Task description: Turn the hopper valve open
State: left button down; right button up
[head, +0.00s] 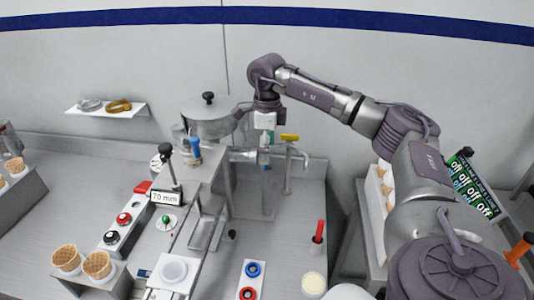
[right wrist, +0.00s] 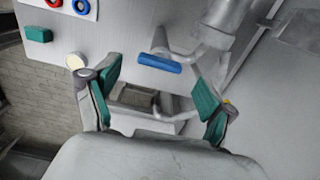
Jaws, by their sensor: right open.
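The metal hopper (head: 208,122) with a black-knobbed lid stands at the back of the bench. A metal pipe (head: 243,156) runs to the right from beside it. A blue handle (right wrist: 160,63) on pipework shows in the right wrist view, level and crosswise. I cannot tell for certain that it is the hopper valve's handle. My right gripper (head: 266,136) points down above the pipe. In the wrist view its green-padded fingers (right wrist: 157,78) are spread, with the blue handle beyond the gap between the tips. Nothing is held. My left gripper is out of view.
A yellow handle (head: 290,137) sits on the pipework just right of my right gripper. A blue-topped tool (head: 195,148) stands left of it. A plate with blue and red rings (head: 252,269) lies in front. A wall shelf (head: 107,109) is at the left.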

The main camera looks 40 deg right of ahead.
jog(key=shift+f, duration=1.35)
jog(key=c, duration=1.2)
